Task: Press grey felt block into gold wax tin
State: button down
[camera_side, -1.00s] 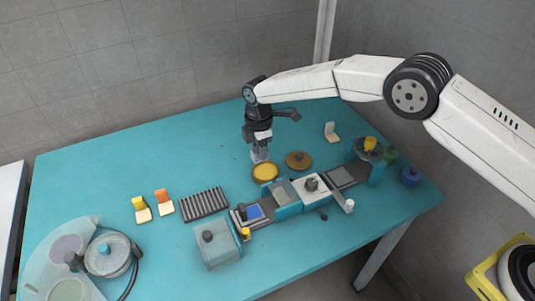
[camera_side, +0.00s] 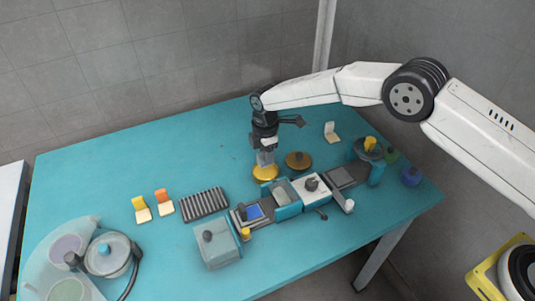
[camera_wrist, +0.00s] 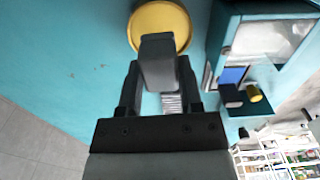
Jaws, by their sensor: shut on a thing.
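The gold wax tin (camera_side: 265,174) sits open on the teal table, and it also shows at the top of the wrist view (camera_wrist: 144,20). My gripper (camera_side: 265,152) points down directly above the tin. In the wrist view my gripper (camera_wrist: 158,72) is shut on the grey felt block (camera_wrist: 160,60), one finger on each side. The block overlaps the near part of the gold surface there. In the side view the block's lower end is at or just above the wax; I cannot tell whether they touch.
A brown round lid (camera_side: 298,161) lies right of the tin. A teal and grey machine (camera_side: 284,196) stands close in front. A ribbed dark rack (camera_side: 204,204) lies to the left. The table behind and left of the tin is clear.

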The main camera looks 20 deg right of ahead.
jog(key=shift+f, duration=1.35)
jog(key=shift+f, duration=0.55)
dwell(1.1)
jog(key=shift+r, duration=3.5)
jog(key=shift+d+r, duration=0.1)
jog(key=shift+d+r+m, duration=0.1)
jog(key=shift+d+m, duration=0.15)
jog(key=shift+m, duration=0.05)
jog(key=s+d+r+m, duration=0.3)
jog(key=s+d+m, duration=0.6)
jog(key=d, duration=0.1)
jog(key=s+d+r+m, duration=0.4)
jog(key=s+d+m, duration=0.4)
jog(key=d, duration=0.3)
jog(key=shift+s+m, duration=0.4)
jog(key=shift+s, duration=0.1)
